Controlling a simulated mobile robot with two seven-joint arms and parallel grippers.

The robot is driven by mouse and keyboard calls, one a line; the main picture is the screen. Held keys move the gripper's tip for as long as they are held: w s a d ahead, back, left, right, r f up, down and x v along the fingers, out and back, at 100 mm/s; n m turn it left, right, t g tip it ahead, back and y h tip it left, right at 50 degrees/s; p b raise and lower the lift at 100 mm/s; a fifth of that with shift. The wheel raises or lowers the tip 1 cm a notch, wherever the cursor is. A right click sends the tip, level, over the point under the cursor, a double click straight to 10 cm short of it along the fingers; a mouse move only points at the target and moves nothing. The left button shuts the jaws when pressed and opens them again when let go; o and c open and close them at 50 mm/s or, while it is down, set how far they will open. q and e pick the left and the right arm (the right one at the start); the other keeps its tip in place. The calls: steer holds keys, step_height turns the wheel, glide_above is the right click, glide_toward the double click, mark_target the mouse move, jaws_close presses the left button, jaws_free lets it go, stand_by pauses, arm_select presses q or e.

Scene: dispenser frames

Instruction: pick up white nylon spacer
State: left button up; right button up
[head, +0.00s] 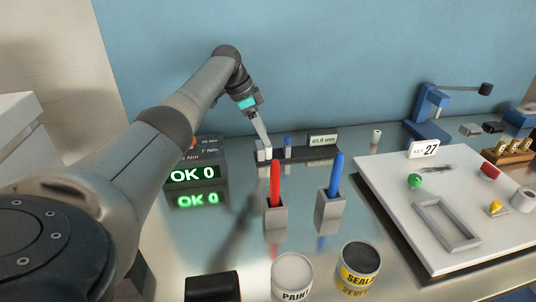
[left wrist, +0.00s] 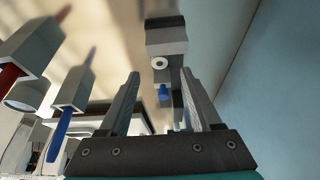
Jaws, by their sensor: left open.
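A small off-white upright cylinder (head: 376,137) with a dark hole in its top, which looks like the white nylon spacer, stands near the wall, right of the measuring gauge. My left gripper (head: 263,142) points down by the gauge's left end, well left of the cylinder. In the left wrist view my open left gripper (left wrist: 156,108) has nothing between its fingers. Past the fingertips are a white ring (left wrist: 160,63) on a grey body and a blue part (left wrist: 164,91). I cannot tell whether that ring is the spacer. My right gripper is not in view.
The gauge's display (head: 323,141) reads about 60.0 mm. Red (head: 275,183) and blue (head: 337,174) markers stand in holders in front. A blue lever press (head: 431,112) is at right, behind a white board (head: 390,185). Two cans (head: 292,274) stand at the front.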

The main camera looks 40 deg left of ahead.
mark_target(268, 151)
arm_select(q)
steer(key=x, duration=0.1)
steer(key=b+x, duration=0.1)
steer(key=x, duration=0.2)
steer(key=shift+s+a+f, duration=0.15)
steer(key=shift+s+f, duration=0.1)
steer(key=shift+f, duration=0.05)
steer(key=shift+w+f, duration=0.2)
steer(key=shift+f, duration=0.25)
jaws_close()
stand_by(0.8)
